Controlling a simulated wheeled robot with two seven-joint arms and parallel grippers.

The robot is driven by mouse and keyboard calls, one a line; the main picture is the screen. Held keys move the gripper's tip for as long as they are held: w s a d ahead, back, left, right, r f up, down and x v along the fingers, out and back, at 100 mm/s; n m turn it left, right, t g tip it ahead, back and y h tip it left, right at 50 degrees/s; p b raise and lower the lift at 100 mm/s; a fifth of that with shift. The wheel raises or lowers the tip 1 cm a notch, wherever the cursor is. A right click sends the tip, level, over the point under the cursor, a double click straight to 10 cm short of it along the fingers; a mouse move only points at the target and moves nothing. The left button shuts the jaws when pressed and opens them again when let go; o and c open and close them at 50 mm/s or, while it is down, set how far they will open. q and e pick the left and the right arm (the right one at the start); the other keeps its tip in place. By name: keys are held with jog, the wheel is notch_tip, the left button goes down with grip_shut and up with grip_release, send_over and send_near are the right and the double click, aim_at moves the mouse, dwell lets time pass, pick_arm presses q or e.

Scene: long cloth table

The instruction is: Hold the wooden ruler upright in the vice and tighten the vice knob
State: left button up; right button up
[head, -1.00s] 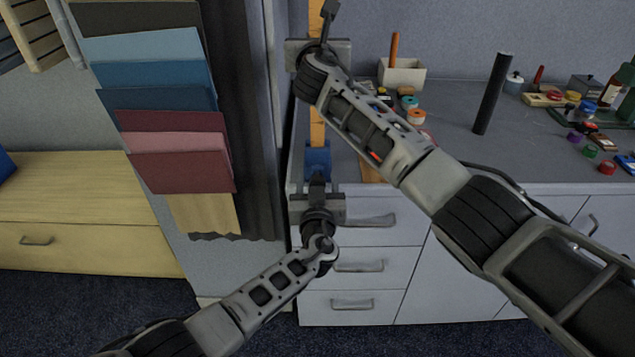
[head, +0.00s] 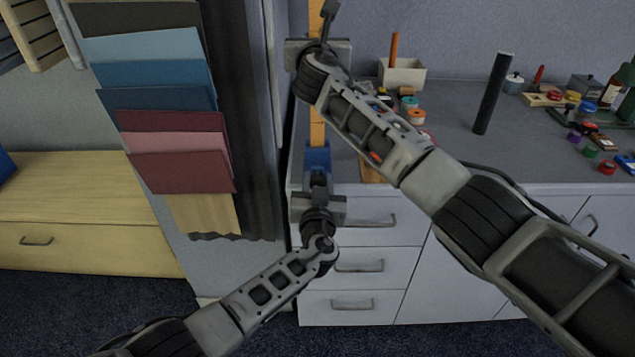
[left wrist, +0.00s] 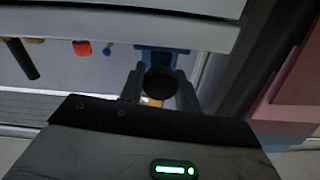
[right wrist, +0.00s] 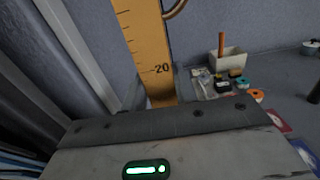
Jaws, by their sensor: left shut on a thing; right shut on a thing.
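The wooden ruler (head: 317,132) stands upright at the left end of the table, its lower end at the blue vice (head: 317,156). My right gripper (head: 323,22) is shut on the ruler high above the vice. In the right wrist view the ruler (right wrist: 146,45) shows its scale and a 20 mark. My left gripper (head: 319,183) is at the front of the vice, shut on the knob. In the left wrist view the dark round knob (left wrist: 160,83) sits between the two fingers, with the blue vice (left wrist: 153,52) behind it. The vice jaws are too small to judge.
A pale box (head: 402,74) with an orange stick stands behind the vice. Tape rolls (head: 416,117) lie near it, partly behind my right arm. A dark cylinder (head: 492,94) stands farther right. A dark curtain (head: 235,120) and fabric samples (head: 175,135) hang on the left.

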pick_arm(q)
jog(key=m, duration=0.4)
jog(key=shift+m, duration=1.8)
jog(key=shift+f, duration=0.1)
jog(key=o, duration=1)
jog(key=shift+c, duration=0.2)
jog(key=shift+s, duration=0.1)
